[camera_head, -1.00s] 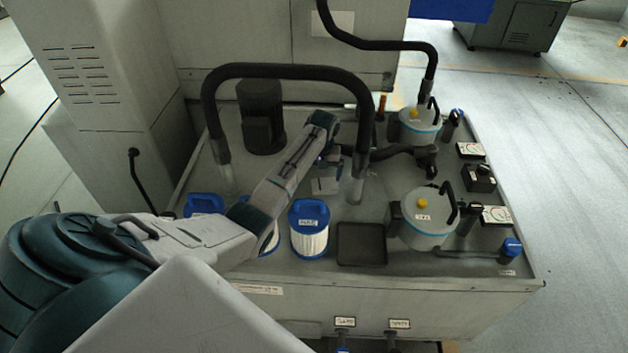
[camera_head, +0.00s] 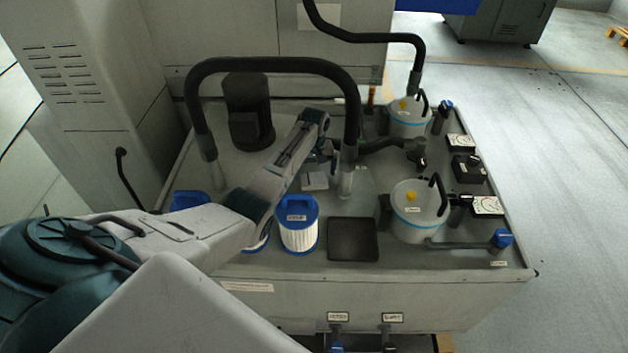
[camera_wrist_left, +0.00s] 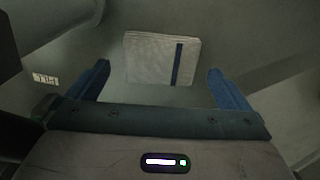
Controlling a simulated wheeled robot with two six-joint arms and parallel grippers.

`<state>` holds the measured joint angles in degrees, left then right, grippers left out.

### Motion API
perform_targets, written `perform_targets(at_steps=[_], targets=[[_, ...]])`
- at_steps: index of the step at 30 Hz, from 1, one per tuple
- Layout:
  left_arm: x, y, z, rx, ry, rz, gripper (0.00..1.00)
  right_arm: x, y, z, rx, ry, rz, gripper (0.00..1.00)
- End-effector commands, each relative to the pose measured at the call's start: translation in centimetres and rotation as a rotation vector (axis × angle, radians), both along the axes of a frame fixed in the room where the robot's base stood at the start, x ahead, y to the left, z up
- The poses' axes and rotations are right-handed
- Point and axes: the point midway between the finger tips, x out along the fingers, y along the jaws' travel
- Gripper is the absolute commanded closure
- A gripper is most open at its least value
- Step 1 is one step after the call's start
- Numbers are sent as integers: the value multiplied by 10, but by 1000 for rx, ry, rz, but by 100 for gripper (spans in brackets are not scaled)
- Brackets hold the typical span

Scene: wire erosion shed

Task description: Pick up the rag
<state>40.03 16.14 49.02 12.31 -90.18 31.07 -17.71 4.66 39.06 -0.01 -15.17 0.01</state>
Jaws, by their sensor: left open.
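The rag (camera_head: 314,181) is a pale, flat folded cloth on the top of the grey machine tank (camera_head: 180,178), behind a blue-capped filter cartridge. In the left wrist view the rag (camera_wrist_left: 150,62) shows a dark blue stripe near its right side. My left gripper (camera_wrist_left: 159,72) is open, with one blue finger on each side of the rag in that view. The fingers appear apart from the rag; the exact height above it is hard to tell. In the head view my left gripper (camera_head: 322,160) is small and partly hidden by its arm. My right gripper is out of view.
A black hose arch (camera_head: 270,65) stands over the tank close to my left arm. Filter cartridges (camera_head: 298,225), a black tray (camera_head: 352,239) and two lidded canisters (camera_head: 419,212) (camera_head: 408,117) surround the rag area. A dark pump motor (camera_head: 247,112) stands at the back left.

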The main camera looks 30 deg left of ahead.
Motion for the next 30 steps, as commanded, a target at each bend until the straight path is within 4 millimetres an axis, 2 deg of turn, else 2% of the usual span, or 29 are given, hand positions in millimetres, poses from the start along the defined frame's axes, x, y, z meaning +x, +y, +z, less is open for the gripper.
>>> perform_targets(at_steps=[3, 6, 14, 20, 30], targets=[[-1, -1, -18, -1, 1, -1, 0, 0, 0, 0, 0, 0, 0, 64], [-1, -1, -26, -1, 1, -2, 0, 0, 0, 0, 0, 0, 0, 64], [-1, 0, -28, 0, 0, -2, 0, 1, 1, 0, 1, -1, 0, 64], [-1, 0, -28, 0, 0, -1, 39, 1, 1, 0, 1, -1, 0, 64], [0, 0, -21, 1, -1, -1, 41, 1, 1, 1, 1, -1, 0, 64]])
